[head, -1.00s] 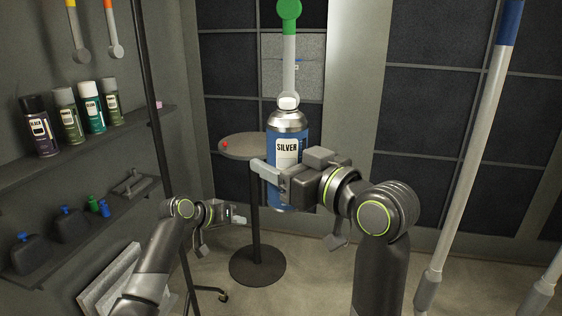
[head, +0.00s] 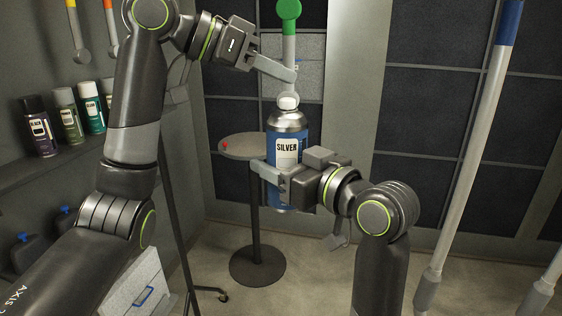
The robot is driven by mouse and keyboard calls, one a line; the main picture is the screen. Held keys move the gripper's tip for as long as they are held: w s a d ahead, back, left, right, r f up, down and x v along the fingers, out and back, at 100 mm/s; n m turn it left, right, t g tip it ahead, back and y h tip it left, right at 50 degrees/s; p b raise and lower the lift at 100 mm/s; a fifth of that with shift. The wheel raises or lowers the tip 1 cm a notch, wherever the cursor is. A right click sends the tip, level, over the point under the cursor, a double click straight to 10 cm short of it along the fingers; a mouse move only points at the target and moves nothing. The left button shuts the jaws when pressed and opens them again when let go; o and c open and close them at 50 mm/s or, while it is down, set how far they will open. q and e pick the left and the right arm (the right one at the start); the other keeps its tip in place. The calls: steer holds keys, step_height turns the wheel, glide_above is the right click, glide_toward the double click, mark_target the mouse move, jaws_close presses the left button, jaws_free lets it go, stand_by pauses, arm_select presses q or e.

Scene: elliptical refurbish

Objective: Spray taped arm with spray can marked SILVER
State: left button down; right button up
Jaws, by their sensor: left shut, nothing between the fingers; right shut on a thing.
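The blue spray can marked SILVER (head: 287,150) stands upright in my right gripper (head: 272,178), which is shut around its body. Its white nozzle (head: 288,102) is at the top. My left gripper (head: 284,72) is shut and empty, its finger just above and left of the nozzle, apart from it in the picture. A grey arm with a green end (head: 289,45) hangs upright behind the can, its lower end hidden by the nozzle. A larger grey arm with a blue band (head: 508,22) slants at the right. I cannot tell which is the taped arm.
A small round table (head: 240,146) with a red item stands behind the can. Several other spray cans, one a dark can (head: 38,128), sit on the left wall shelf. Two more arms hang at upper left. Open floor (head: 325,270) lies below.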

mark_target(280, 99)
arm_select(q)
steer(key=shift+m+g, duration=0.3)
steer(key=shift+m, duration=0.4)
steer(key=s+r, duration=0.3)
steer(key=shift+s+d, duration=0.25)
steer(key=shift+s, duration=0.15)
steer(key=shift+f, duration=1.5)
steer(key=shift+f, duration=0.15)
steer(key=shift+f, duration=0.85)
steer(key=shift+r, duration=2.55)
